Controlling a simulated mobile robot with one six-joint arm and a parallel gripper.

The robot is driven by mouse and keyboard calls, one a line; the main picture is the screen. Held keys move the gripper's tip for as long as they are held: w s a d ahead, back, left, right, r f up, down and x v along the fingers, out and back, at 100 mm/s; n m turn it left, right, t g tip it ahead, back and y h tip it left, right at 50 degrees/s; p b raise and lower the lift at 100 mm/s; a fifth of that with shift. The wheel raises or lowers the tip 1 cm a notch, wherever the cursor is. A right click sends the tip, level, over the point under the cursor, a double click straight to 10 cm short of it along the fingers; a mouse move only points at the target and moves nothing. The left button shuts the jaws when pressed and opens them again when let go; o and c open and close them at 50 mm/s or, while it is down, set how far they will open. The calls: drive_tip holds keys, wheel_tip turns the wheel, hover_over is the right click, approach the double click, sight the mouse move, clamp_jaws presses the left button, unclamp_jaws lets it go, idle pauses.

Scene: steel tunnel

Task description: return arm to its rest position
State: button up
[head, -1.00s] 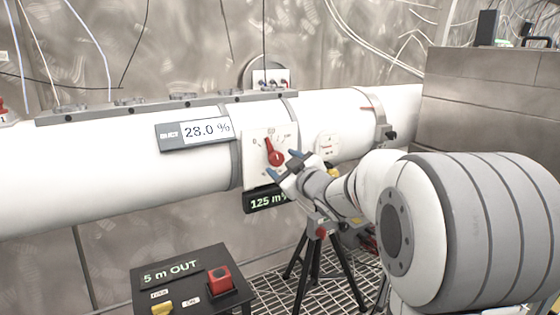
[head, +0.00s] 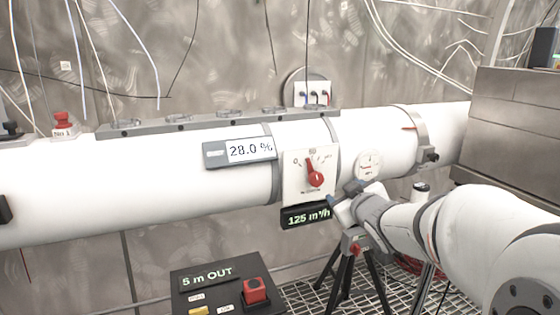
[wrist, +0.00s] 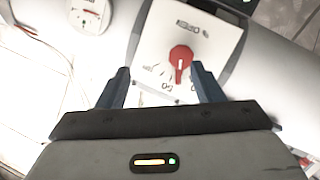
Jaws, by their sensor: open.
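My gripper (head: 344,196) is at the end of my arm, which reaches in from the right in the head view. It is just below and right of the red dial knob (head: 315,175) on its white plate (head: 294,188). In the wrist view my gripper (wrist: 160,88) has its two blue-grey fingers spread apart. The red knob (wrist: 181,57) shows beyond the fingertips, with a visible gap, and nothing is between the fingers. The knob's white pointer line shows in the wrist view.
A white pipe (head: 110,190) runs across, with a display (head: 240,150) reading 28.0 % and a round gauge (head: 369,165). Below are a 125 m³/h sign (head: 308,216), a black tripod (head: 345,272) and a control box (head: 220,280) with a red button. A steel block (head: 520,130) stands at right.

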drive_tip(key=s+a+r+m+g+p, duration=0.1)
drive_tip(key=s+g+p, duration=0.5)
drive_tip(key=s, duration=0.8)
drive_tip(key=s+a+r+m+g+h+p, duration=0.1)
drive_tip(key=s+m+g+p, duration=0.4)
drive_tip(key=s, duration=0.9)
drive_tip(key=a+r+g+p, duration=0.1)
drive_tip(key=a+g+p, duration=0.1)
drive_tip(key=p, duration=0.2)
drive_tip(key=shift+a, duration=0.3)
idle(1.0)
